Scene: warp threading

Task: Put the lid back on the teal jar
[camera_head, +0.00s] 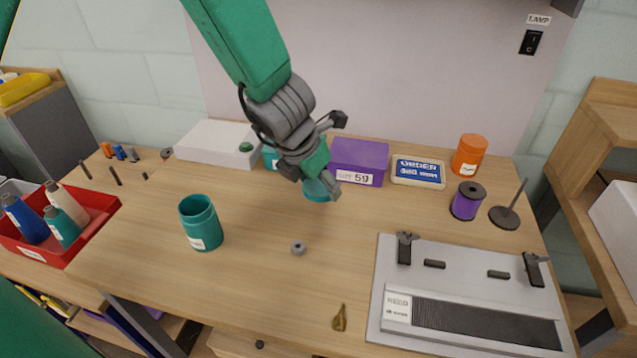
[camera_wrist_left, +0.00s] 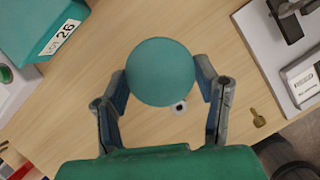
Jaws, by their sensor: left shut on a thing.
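The teal jar (camera_head: 201,232) stands upright and open-topped on the left-middle of the table, with a white label low on its side. My left gripper (camera_head: 319,180) is shut on the round teal lid (camera_head: 316,192), above the table to the right of the jar and apart from it. In the left wrist view the lid (camera_wrist_left: 160,72) shows as a full disc between the two fingers of my left gripper (camera_wrist_left: 162,85). The jar is not seen in that view. My right gripper is in neither view.
A grey ring (camera_head: 299,248) and a brass piece (camera_head: 339,319) lie on the front table. A purple box (camera_head: 359,162) and a white box (camera_head: 213,143) stand behind. A red tray (camera_head: 98,225) of bottles is left; a grey device (camera_head: 390,330) is right. Table between jar and ring is clear.

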